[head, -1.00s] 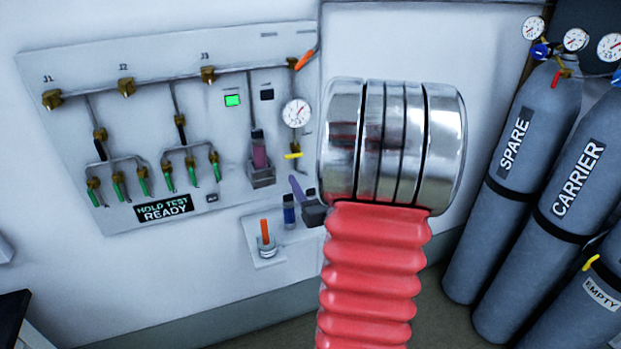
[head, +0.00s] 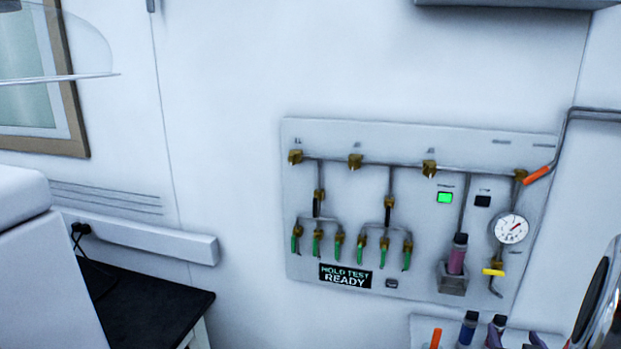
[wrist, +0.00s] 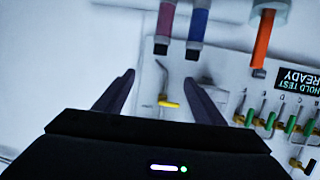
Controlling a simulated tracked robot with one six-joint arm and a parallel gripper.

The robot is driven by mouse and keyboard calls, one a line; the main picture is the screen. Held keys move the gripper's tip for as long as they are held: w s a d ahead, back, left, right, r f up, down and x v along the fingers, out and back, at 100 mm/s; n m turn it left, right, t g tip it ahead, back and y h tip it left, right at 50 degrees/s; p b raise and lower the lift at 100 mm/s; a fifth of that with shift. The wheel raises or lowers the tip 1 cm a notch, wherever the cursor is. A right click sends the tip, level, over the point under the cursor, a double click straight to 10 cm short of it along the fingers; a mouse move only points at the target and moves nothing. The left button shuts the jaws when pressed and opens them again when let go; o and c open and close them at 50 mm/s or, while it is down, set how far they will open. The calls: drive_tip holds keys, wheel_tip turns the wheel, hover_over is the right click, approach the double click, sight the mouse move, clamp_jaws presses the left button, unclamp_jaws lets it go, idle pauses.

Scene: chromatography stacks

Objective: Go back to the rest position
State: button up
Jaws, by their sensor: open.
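My gripper (wrist: 162,82) is open in the wrist view, its two dark fingers spread with nothing held between them. Beyond the fingertips, a pink vial (wrist: 165,22) and a blue vial (wrist: 198,22) show at the top, apart from the fingers. In the head view, part of my gripper (head: 515,338) shows at the bottom right, by the small shelf; the rest is cut off or hidden. A pink vial (head: 457,258) stands in the holder on the wall panel (head: 330,140). A blue vial (head: 467,328) stands on the shelf.
The panel carries a gauge (head: 512,229), a yellow handle (head: 493,272), a lit green indicator (head: 444,198) and a "HOLD TEST READY" sign (head: 345,276). An orange stick (head: 436,338) stands on the shelf. A dark bench top (head: 140,300) is at the lower left.

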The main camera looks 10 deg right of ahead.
drive_tip(key=s+a+f+g+y, duration=0.3)
drive_tip(key=s+a+f+g, duration=0.3)
drive_tip(key=g, duration=0.1)
drive_tip(key=a+r+n+y, duration=0.1)
drive_tip(key=a+r, duration=0.4)
drive_tip(key=a, duration=0.7)
drive_tip(key=s+a+r+n+y, duration=0.1)
drive_tip(key=a+r, duration=0.5)
drive_tip(key=a, duration=0.6)
drive_tip(key=s+a+r+n+y, duration=0.1)
drive_tip(key=a+r+n+y, duration=0.2)
drive_tip(key=a, duration=0.9)
wheel_tip(320, 180, up, 3)
drive_tip(key=shift+s+a+n, duration=0.15)
drive_tip(key=shift+a+n, duration=0.15)
drive_tip(key=shift+n, duration=0.6)
